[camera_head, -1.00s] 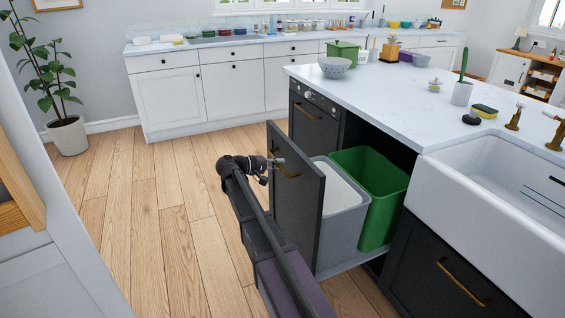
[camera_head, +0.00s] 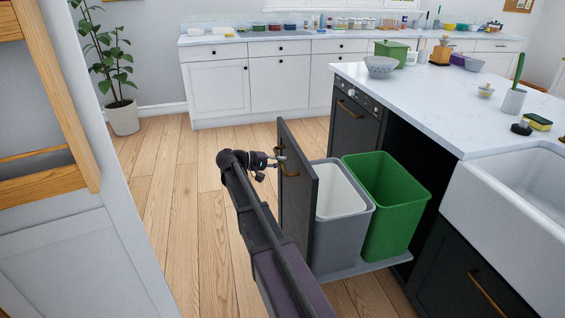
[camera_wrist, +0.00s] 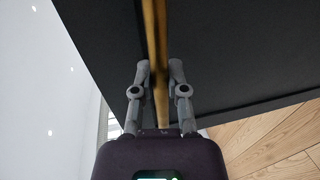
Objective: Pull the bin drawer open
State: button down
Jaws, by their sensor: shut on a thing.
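The bin drawer's dark front panel (camera_head: 299,190) stands well out from the island in the head view. Behind it a grey bin (camera_head: 342,225) with a pale inside and a green bin (camera_head: 388,205) stand on a grey tray. A brass handle (camera_head: 289,174) is on the panel's outer face. It also runs upright through the wrist view (camera_wrist: 157,60). My gripper (camera_head: 280,160) is at the handle. In the wrist view my gripper (camera_wrist: 159,75) has a finger on each side of the brass bar and is shut on it.
A white countertop (camera_head: 440,100) tops the island, with a white sink (camera_head: 515,190) at the right. A white cabinet with wooden shelves (camera_head: 85,240) stands close at the left. Wooden floor (camera_head: 190,190) is clear between it and the drawer.

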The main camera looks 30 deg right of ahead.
jog(key=shift+d, duration=0.15)
jog(key=c, duration=0.6)
grip_release()
jog(key=shift+d, duration=0.1)
jog(key=shift+c, duration=0.2)
